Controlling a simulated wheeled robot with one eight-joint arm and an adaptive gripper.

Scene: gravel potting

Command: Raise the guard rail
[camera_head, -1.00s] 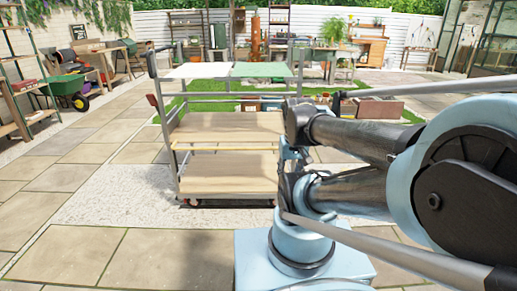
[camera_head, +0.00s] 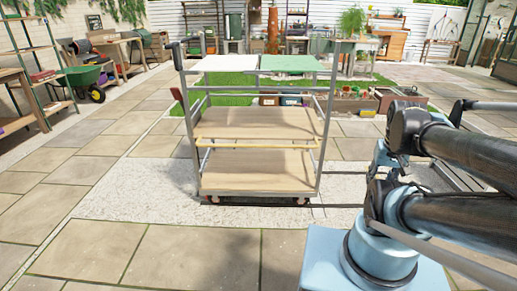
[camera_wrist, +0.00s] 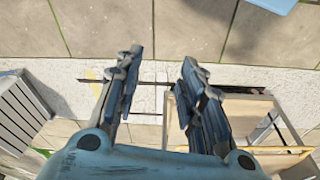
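A grey metal cart (camera_head: 327,130) with two wooden shelves stands upright ahead in the head view. A thin yellow rail (camera_head: 255,144) crosses its front just below the upper shelf, low on the frame; it looks like the guard rail. My gripper (camera_wrist: 158,75) is open and empty in the wrist view, its two fingers apart with paving and gravel below. Part of the cart also shows at the lower right of the wrist view (camera_wrist: 245,108), to the right of the fingers.
A white panel (camera_head: 218,62) and a green panel (camera_head: 290,64) are at the cart's top. A green wheelbarrow (camera_head: 83,80) and shelving stand at the left. Planters (camera_head: 352,103) lie behind the cart. Paving in front and to the left is clear.

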